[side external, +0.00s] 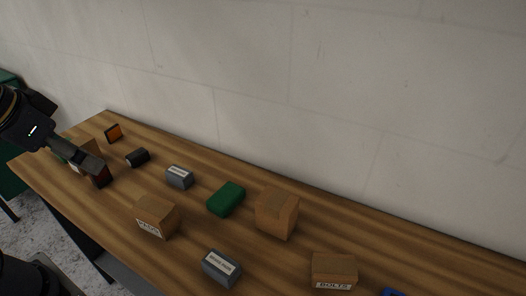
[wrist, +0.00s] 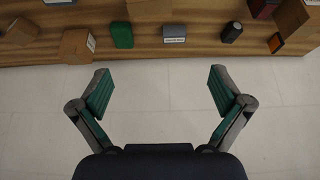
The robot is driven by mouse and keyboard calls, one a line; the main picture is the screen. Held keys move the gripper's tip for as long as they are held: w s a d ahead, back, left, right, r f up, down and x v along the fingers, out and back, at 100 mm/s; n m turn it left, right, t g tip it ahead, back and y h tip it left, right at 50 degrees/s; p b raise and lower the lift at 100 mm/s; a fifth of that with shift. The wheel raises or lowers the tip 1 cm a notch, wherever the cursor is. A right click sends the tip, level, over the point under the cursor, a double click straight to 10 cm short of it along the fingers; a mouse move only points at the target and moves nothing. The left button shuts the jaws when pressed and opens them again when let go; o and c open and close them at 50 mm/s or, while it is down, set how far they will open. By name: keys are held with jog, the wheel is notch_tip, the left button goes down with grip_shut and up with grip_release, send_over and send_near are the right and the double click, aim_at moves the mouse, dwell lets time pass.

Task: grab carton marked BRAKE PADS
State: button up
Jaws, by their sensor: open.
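In the side external view a brown carton (side external: 158,212) stands at the front left of the table. Its white label shows small print that looks like PADS on the lower line; the upper line is not clear. My gripper (side external: 92,163) is at the far left, apart from this carton and in front of another carton there. In the wrist view my gripper (wrist: 158,86) is open, with nothing between its fingers and pale wall behind them.
On the wooden table (side external: 320,235) are a BOLTS carton (side external: 333,268), another carton (side external: 277,212), a green box (side external: 226,199), grey labelled boxes (side external: 179,177), a black item (side external: 137,157) and an orange item (side external: 113,134). A wall (side external: 330,90) runs along the back.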

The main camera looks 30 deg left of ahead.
jog(key=n+g, duration=0.6)
jog(key=n, duration=2.9)
send_over(222, 262)
jog(key=f, duration=1.7)
jog(key=shift+s+a+f, duration=0.15)
jog(key=shift+a+f, duration=0.1)
jog(key=shift+a, duration=0.05)
jog(key=f, duration=0.6)
jog(key=shift+d+f, duration=0.2)
jog(key=shift+d, duration=0.05)
